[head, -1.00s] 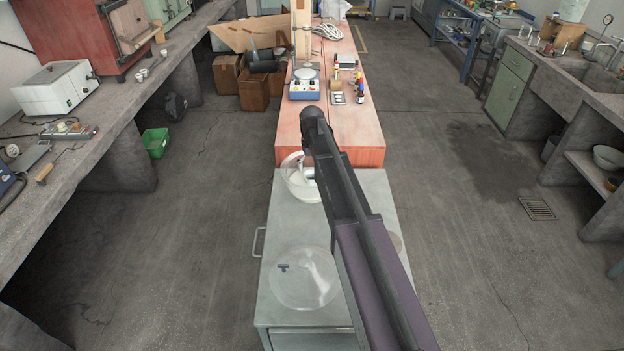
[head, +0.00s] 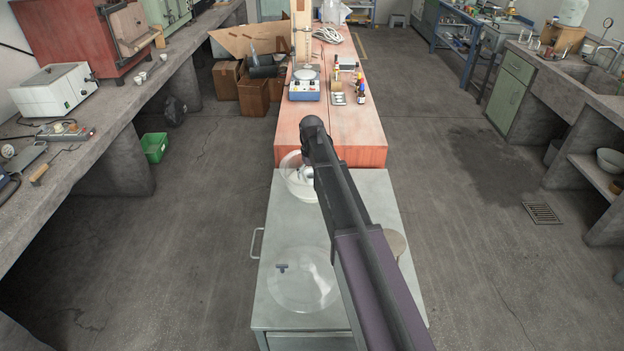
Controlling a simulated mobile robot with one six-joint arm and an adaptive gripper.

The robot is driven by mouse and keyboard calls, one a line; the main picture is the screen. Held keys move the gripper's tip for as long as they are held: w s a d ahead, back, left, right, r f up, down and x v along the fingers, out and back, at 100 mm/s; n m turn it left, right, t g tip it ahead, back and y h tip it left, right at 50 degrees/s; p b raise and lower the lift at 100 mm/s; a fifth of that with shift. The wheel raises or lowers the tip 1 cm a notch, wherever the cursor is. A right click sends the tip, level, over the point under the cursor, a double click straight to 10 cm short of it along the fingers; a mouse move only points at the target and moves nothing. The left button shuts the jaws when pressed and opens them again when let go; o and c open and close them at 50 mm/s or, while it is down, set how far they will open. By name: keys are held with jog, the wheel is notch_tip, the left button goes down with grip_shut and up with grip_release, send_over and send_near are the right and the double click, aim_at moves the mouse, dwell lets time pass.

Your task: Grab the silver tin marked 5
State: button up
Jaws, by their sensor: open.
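A glass bowl (head: 290,180) with a white inside stands at the back of the grey metal cabinet top (head: 360,195). My arm comes in from the lower right and ends over this bowl. My gripper (head: 307,160) is mostly hidden behind the arm; the little that shows is at the bowl's right side, and it is open. A small silvery patch shows in the bowl just below it, too small and covered to tell what it is. No silver tin marked 5 can be made out, and no number is readable.
A clear glass lid (head: 303,290) with a dark knob lies on the cabinet top nearer me. A round tan piece (head: 395,242) is partly behind my arm. The red-brown bench (head: 345,140) beyond holds a blue balance (head: 304,90) and small bottles. Floor lies free on both sides.

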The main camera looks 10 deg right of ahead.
dwell(0.4)
jog(key=c, duration=0.6)
jog(key=shift+c, duration=0.2)
jog(key=shift+r, duration=0.15)
notch_tip(320, 180, up, 10)
jog(key=p, duration=1)
dwell(0.5)
